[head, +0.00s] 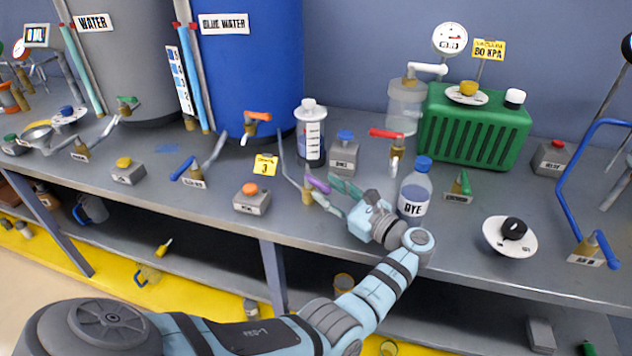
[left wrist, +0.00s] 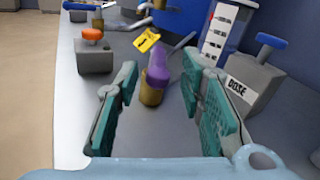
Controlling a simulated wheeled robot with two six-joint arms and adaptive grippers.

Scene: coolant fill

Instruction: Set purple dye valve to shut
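The purple dye valve has a purple handle (head: 318,184) on a brass body (head: 308,198), near the middle of the bench in the head view. In the left wrist view the purple handle (left wrist: 161,66) stands above its brass body (left wrist: 151,91), straight ahead between my finger pads. My left gripper (head: 334,194) comes at it from the right and is open, with its teal fingers spread either side of the valve. I see no contact with the handle. The valve's label is not readable. My right gripper is not in view.
A dye bottle (head: 414,190) stands close to my left wrist. The dose cylinder (head: 310,145) and dose button box (head: 344,157) stand just behind the valve. An orange-button box (head: 251,201) is to its left. A red-handled valve (head: 391,140) is behind on the right.

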